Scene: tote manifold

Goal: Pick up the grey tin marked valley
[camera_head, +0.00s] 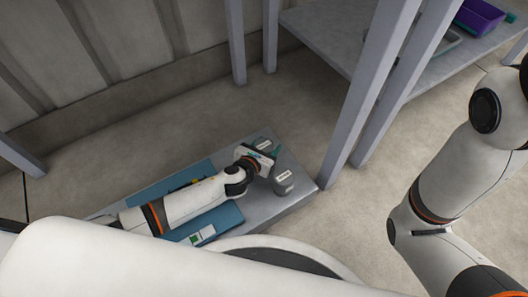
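A grey tin (284,182) with a pale label stands near the right end of a low grey platform. Another grey tin (262,144), also with a pale label, is at the platform's back edge, partly hidden by my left gripper. The label writing is too small to read, so I cannot tell which tin is marked valley. My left gripper (273,161) is low over the platform, between the two tins and very close to both. Its fingers are too small and covered to tell open from shut. My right arm is at the right, its gripper outside the view.
A blue tote (215,222) lies on the platform under my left arm, with a green and white label. Grey posts of a rack (362,100) stand just right of the platform. A purple bin (478,18) is on the rack's shelf. Open floor lies behind the platform.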

